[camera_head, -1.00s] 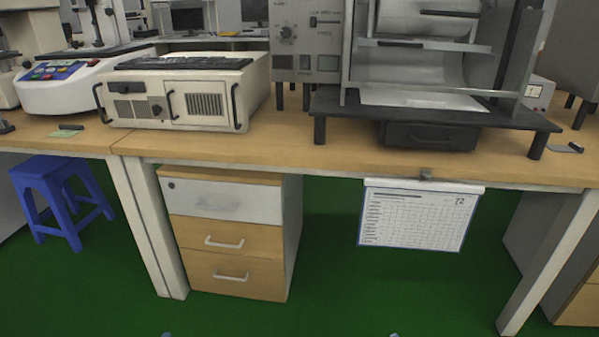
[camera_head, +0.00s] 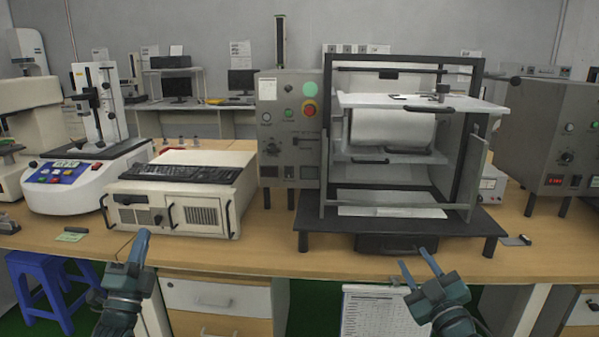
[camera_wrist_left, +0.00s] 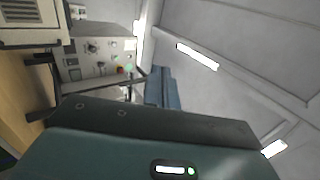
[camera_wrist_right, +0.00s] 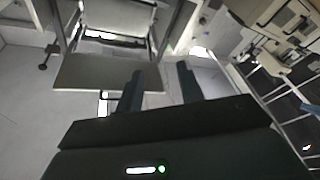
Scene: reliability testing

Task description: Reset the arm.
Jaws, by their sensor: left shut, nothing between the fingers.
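My left gripper (camera_head: 139,247) is raised in front of the table's front edge, below the beige computer case, with its fingers together and nothing between them. Its fingers also show in the left wrist view (camera_wrist_left: 163,88), pointing away from the camera. My right gripper (camera_head: 417,266) is raised in front of the black base of the test machine. Its two fingers are spread apart with nothing between them, and the right wrist view (camera_wrist_right: 158,85) also shows the gap. Both grippers appear clear of the objects on the table.
The wooden table (camera_head: 270,255) carries a beige computer case (camera_head: 190,213) with a black keyboard (camera_head: 182,173), a grey test machine (camera_head: 290,130) with an open frame, and a white device with coloured buttons (camera_head: 75,180). A blue stool (camera_head: 42,285) stands below left.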

